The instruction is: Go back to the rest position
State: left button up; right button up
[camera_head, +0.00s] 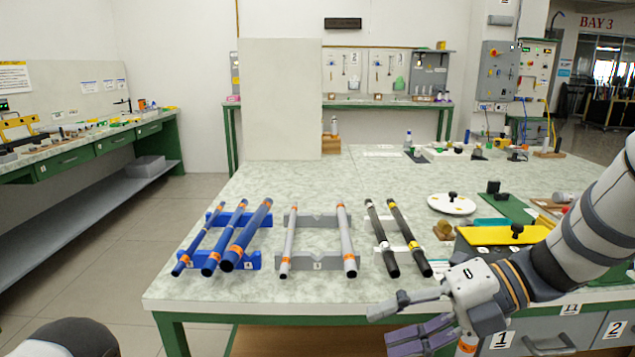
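My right gripper (380,328) is at the table's front edge, right of the middle, with its fingers apart and no rod visible between them. My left gripper is out of view; only a dark rounded part of my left arm shows at the bottom left. Three blue rods (238,247) with orange bands lie on a blue rack (253,262). Two grey rods (346,240) with orange bands lie on a grey rack (316,262). Two black rods (403,235) lie on a third rack, close beyond the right gripper.
The green-edged table (170,285) has bare top at its left front corner. A yellow-topped box (485,235), a white disc (452,203) and a green board (505,207) stand at the right, near my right arm. An orange-banded object (467,346) shows partly below the gripper.

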jog(key=s+d+f+m+t+h+p, duration=0.1)
jog(key=s+f+m+t+h, duration=0.15)
jog(key=f+m, duration=0.8)
jog(key=s+d+f+m+t+h+p, duration=0.1)
jog(key=s+f+m+t+h, duration=0.2)
jog(key=f+m, duration=0.7)
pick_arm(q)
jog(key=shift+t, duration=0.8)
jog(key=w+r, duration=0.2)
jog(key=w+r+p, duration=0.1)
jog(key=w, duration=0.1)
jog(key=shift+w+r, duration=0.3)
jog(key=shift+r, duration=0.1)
pick_arm(e)
jog(key=s+d+f+m+g+h, duration=0.1)
jog(key=s+m, duration=0.4)
jog(key=s, duration=0.5)
jog(key=s+d+f+m+g+h, duration=0.2)
jog(key=s+d+m+g+h, duration=0.1)
jog(key=s, duration=0.8)
jog(key=s+d+f+m+g+h, duration=0.2)
jog(key=s+d+m+g+h, duration=0.1)
jog(key=s+m, duration=0.4)
jog(key=s+d+g, duration=0.1)
jog(key=s+d, duration=0.1)
jog(key=s, duration=0.1)
jog(key=shift+s+d+f+g, duration=0.2)
jog(key=shift+s+d+g, duration=0.15)
jog(key=shift+d, duration=0.05)
jog(key=shift+c, duration=0.5)
